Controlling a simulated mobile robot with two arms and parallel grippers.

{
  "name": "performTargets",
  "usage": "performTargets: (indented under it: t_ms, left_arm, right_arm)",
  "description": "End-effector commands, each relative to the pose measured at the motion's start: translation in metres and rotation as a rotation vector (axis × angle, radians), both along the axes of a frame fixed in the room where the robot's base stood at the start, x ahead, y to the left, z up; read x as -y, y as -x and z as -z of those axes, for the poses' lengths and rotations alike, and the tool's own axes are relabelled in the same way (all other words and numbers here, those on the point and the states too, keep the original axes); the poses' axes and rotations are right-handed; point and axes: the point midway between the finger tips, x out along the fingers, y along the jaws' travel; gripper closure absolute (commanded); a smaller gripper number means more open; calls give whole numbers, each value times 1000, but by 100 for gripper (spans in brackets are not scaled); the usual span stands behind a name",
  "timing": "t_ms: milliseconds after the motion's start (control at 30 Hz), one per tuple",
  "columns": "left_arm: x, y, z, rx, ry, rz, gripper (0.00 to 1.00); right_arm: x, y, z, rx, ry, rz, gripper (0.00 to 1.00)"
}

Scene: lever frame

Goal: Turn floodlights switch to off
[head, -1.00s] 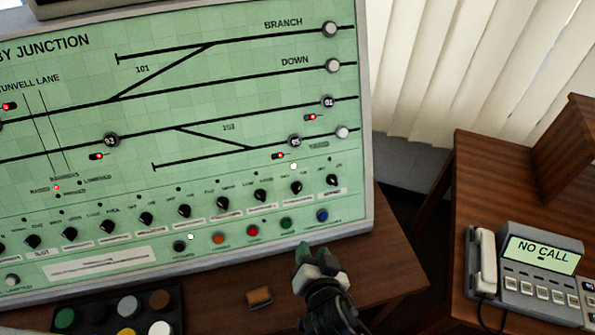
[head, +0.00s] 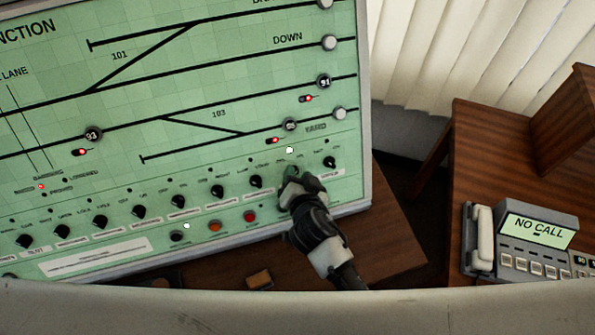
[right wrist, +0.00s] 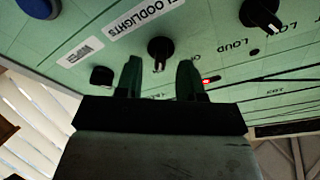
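The floodlights switch (right wrist: 160,48) is a black rotary knob on the green panel, beside a white label (right wrist: 140,28) reading FLOODLIGHTS. Its white pointer mark points down in the right wrist view. My right gripper (right wrist: 160,78) is open, with one green finger on each side of the knob's line. The knob shows in the gap beyond the fingertips; I cannot tell whether they touch it. In the head view my right gripper (head: 291,174) is at the panel's lower right and hides this knob. My left gripper is not in view.
Neighbouring black knobs (head: 256,181) and (head: 329,162) stand close on either side. Coloured buttons, such as the red one (head: 249,216), lie below the row. A desk phone (head: 520,240) stands on the wooden desk at right. A pale curved surface crosses the bottom.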

Motion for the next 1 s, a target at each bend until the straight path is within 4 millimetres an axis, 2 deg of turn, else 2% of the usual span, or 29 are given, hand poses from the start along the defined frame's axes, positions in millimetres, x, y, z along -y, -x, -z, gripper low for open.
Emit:
performTargets:
  t_ms: [33,133,400,667,1000]
  left_arm:
    - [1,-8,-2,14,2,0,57]
    - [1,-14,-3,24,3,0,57]
    - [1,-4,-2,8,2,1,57]
    - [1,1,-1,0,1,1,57]
    - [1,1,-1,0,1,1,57]
  right_arm:
    - [-1,-4,1,0,1,0,62]
    - [-1,-7,2,0,0,0,62]
    - [-1,-8,3,0,0,0,62]
    - [-1,-8,3,0,0,0,100]
    - [-1,-8,3,8,25,-14,100]
